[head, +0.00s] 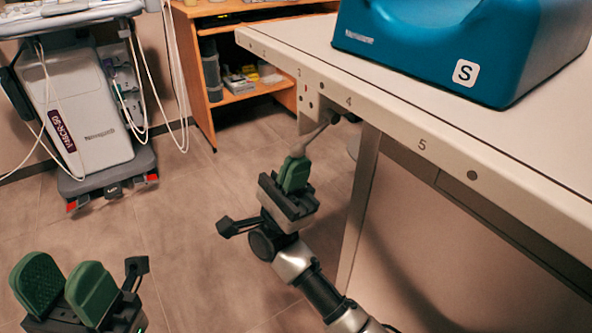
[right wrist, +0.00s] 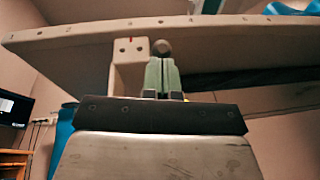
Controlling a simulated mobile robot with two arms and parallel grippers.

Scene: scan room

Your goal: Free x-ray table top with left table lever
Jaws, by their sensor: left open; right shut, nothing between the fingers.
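The white x-ray table top (head: 400,108) runs from upper middle to the right, with numbers along its edge. In the right wrist view a round grey knob (right wrist: 161,46) shows just past the fingertips. My left gripper (head: 66,278) is open and empty at lower left, away from the table.
A blue block marked S (head: 465,45) sits on the table top. A wheeled grey machine with cables (head: 85,110) stands at the left. A wooden shelf unit (head: 195,85) stands at the back. The floor (head: 165,225) between the grippers is clear.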

